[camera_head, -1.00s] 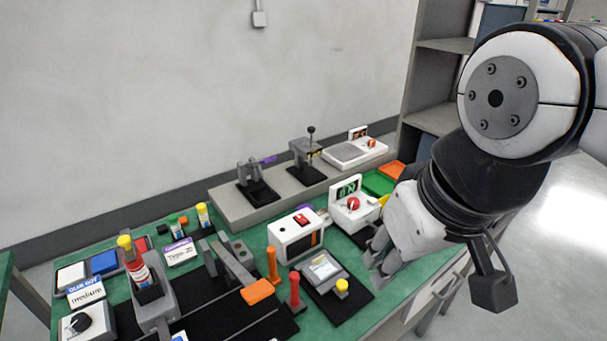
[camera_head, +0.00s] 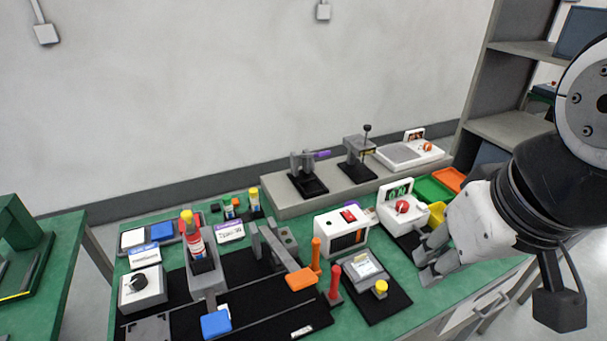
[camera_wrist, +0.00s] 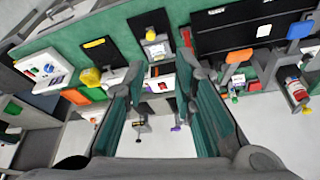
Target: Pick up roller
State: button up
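No thing in view can be surely told as the roller. Upright handles stand on the green bench: an orange one (camera_head: 315,256) and a red one (camera_head: 335,283), right of the black mat. They look like candidates, but their heads are not clear. My gripper (camera_head: 432,258) is at the bench's right side, just in front of the white device with a red knob (camera_head: 402,207). In the wrist view my gripper (camera_wrist: 160,70) has its two fingers wide apart with nothing between them.
A grey device with a yellow knob (camera_head: 381,288) lies left of my gripper. A white box with a red switch (camera_head: 342,230) stands behind it. A yellow piece (camera_head: 437,213), green tray (camera_head: 433,190) and orange tray (camera_head: 449,179) are near my gripper. A raised grey shelf (camera_head: 285,200) runs behind.

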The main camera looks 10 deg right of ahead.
aim_at(332, 298)
jog(key=l+u, duration=0.4)
jog(key=l, duration=0.2)
jog(key=l+u, duration=0.4)
jog(key=l, duration=0.15)
jog(key=k+l+u, duration=0.2)
jog(key=l+u, duration=0.2)
jog(key=l, duration=0.15)
